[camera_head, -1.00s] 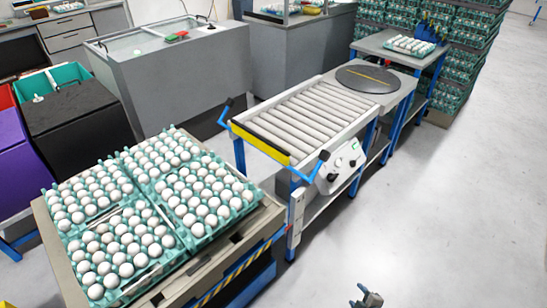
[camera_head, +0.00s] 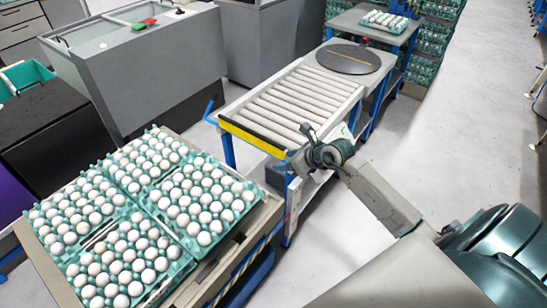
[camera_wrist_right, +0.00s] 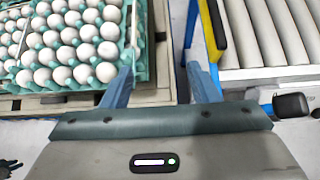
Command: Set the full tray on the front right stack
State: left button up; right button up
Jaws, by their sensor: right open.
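Four stacks of turquoise egg trays stand close together on a pallet at the left of the head view. A tray (camera_head: 366,24) of white eggs lies on the far grey table. My right gripper (camera_head: 301,146) is open and empty, above the near end of the roller conveyor, right of the stacks. The right wrist view shows its spread fingers (camera_wrist_right: 160,62), the left one overlapping the edge of an egg tray (camera_wrist_right: 136,68) in the picture. My left gripper does not show.
The roller conveyor (camera_head: 287,105) has a yellow end bar and leads to a dark turntable (camera_head: 347,58). Its rollers are bare. A grey cabinet (camera_head: 150,75) stands behind the stacks. Tall tray stacks (camera_head: 422,66) stand at the back. Floor at the right is open.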

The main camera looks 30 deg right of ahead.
pick_arm(q)
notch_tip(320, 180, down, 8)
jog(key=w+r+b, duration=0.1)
jog(key=b, duration=0.7)
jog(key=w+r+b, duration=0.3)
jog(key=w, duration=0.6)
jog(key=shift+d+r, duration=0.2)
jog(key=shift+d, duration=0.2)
pick_arm(e)
notch_tip(320, 180, down, 15)
jog(key=shift+w, duration=0.4)
jog(key=shift+a+r, duration=0.1)
pick_arm(q)
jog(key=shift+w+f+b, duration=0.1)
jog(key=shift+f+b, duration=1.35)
jog(key=shift+b, duration=0.15)
pick_arm(e)
jog(key=w+a, duration=0.3)
jog(key=w, duration=0.5)
jog(key=shift+w+a, duration=0.25)
